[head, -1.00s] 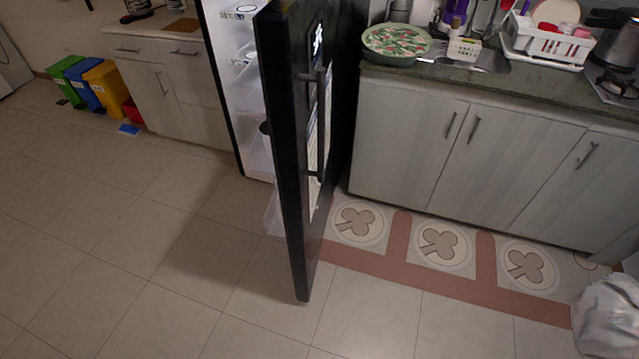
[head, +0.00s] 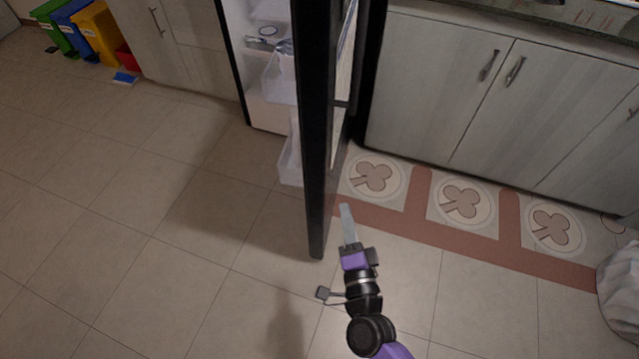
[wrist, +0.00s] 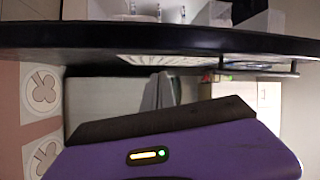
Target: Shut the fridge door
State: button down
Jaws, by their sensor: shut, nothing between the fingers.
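The black fridge door (head: 318,150) stands wide open, edge toward me, in the head view. The lit fridge interior (head: 268,100) with its shelves and bins shows to the left of the door. My gripper (head: 345,212) is shut and empty, just to the right of the door's lower part, on its outer side. I cannot tell whether it touches the door. In the wrist view the door (wrist: 190,38) runs across the top as a dark band with its handle (wrist: 262,72) at the right. My purple gripper body fills the bottom of that view.
Grey cabinets (head: 450,90) stand to the right of the fridge. A patterned mat (head: 455,200) lies in front of them, and a white cloth-like object (head: 620,285) is at the right edge. Coloured bins (head: 75,35) stand at upper left. The tiled floor (head: 170,230) left of the door is clear.

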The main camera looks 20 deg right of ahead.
notch_tip(320, 180, down, 5)
jog(key=d+m+g+h, duration=0.1)
jog(key=d+m, duration=0.1)
jog(key=m, duration=0.1)
jog(key=w+a+m+h, duration=0.1)
jog(key=w, duration=1.1)
jog(key=shift+r+m, duration=0.2)
jog(key=shift+m, duration=0.1)
jog(key=shift+a, duration=0.2)
